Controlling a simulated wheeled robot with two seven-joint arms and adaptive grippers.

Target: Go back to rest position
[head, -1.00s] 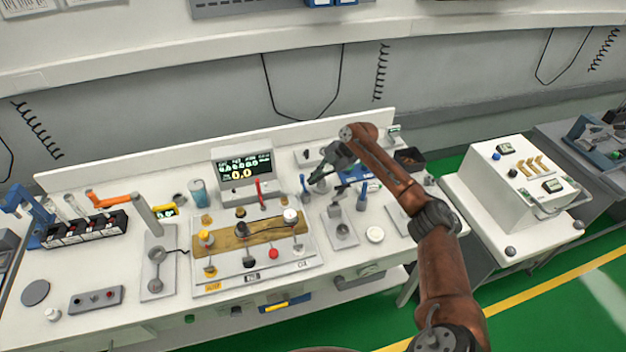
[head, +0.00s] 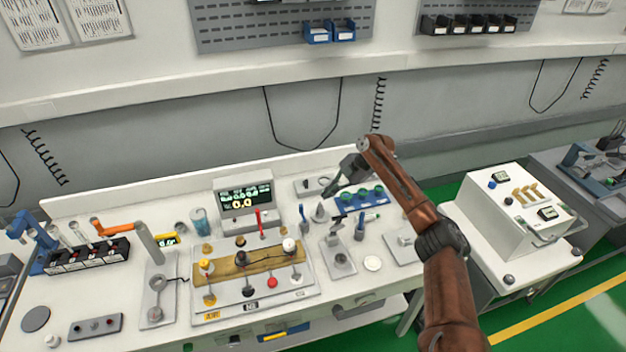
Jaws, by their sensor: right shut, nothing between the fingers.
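My right arm comes in from the lower right, brown with dark joints. Its gripper (head: 327,192) is shut and empty, above the back right part of the white workbench (head: 110,305). It is left of and close to a blue rack (head: 346,206) with several green-topped items; I cannot tell the exact height of the gripper over the bench. My left gripper is outside the view.
A display box (head: 243,200) stands at the bench's back middle. In front lies a wooden strip (head: 222,270) with knobs on a grey plate. A black-box rack (head: 88,258) is at left. A white cart (head: 483,222) stands right, with green floor around it.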

